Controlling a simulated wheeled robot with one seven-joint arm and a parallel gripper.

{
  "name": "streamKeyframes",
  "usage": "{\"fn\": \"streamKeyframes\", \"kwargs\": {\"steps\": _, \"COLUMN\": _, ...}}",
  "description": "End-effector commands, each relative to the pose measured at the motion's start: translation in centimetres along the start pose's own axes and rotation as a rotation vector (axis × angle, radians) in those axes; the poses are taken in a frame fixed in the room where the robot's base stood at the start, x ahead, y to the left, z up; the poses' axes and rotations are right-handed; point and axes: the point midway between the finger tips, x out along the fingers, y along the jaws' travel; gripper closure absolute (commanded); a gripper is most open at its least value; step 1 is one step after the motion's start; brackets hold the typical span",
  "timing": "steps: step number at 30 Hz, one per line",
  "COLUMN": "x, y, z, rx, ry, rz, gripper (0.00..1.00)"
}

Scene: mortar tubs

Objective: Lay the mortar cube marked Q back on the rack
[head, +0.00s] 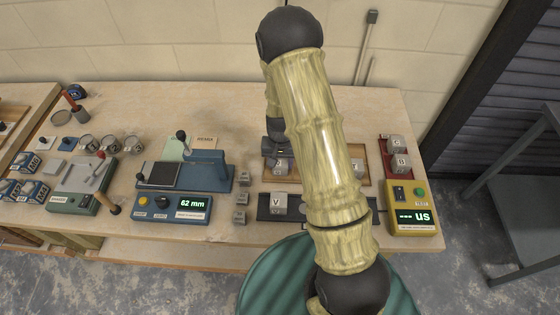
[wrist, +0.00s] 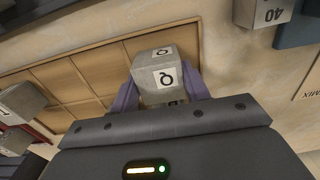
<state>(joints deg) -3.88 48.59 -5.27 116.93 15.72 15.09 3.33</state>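The grey mortar cube marked Q (wrist: 162,78) sits between the purple fingers of my gripper (wrist: 164,90) in the wrist view, with the fingers close on both its sides. In the head view my gripper (head: 276,148) is over the left end of a wooden compartmented tray (head: 298,178), and a grey cube (head: 280,166) shows just below it. The tray also shows in the wrist view (wrist: 85,80), behind and left of cube Q. I cannot tell whether cube Q touches the tray. My arm covers the tray's middle.
A cube marked V (head: 279,202) stands on a dark holder (head: 264,208) in front of the tray. A red tray (head: 385,158) with cubes and a yellow tester (head: 413,218) are to the right. Small grey blocks (head: 241,198) and a blue press (head: 207,168) are to the left.

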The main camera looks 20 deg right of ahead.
Motion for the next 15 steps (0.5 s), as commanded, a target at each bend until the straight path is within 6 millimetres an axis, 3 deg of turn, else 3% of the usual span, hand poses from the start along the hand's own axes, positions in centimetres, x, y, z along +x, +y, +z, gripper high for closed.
{"fn": "streamKeyframes", "kwargs": {"steps": 1, "x": 0.03, "y": 0.05, "z": 0.01, "rx": 0.001, "ry": 0.0, "rz": 0.001, "gripper": 0.45}}
{"fn": "streamKeyframes", "kwargs": {"steps": 3, "x": 0.02, "y": -0.05, "z": 0.05, "rx": -0.001, "ry": 0.0, "rz": 0.001, "gripper": 0.33}}
{"fn": "streamKeyframes", "kwargs": {"steps": 15, "x": -0.45, "y": -0.34, "z": 0.09, "rx": -0.007, "ry": 0.001, "rz": 0.0, "gripper": 0.33}}
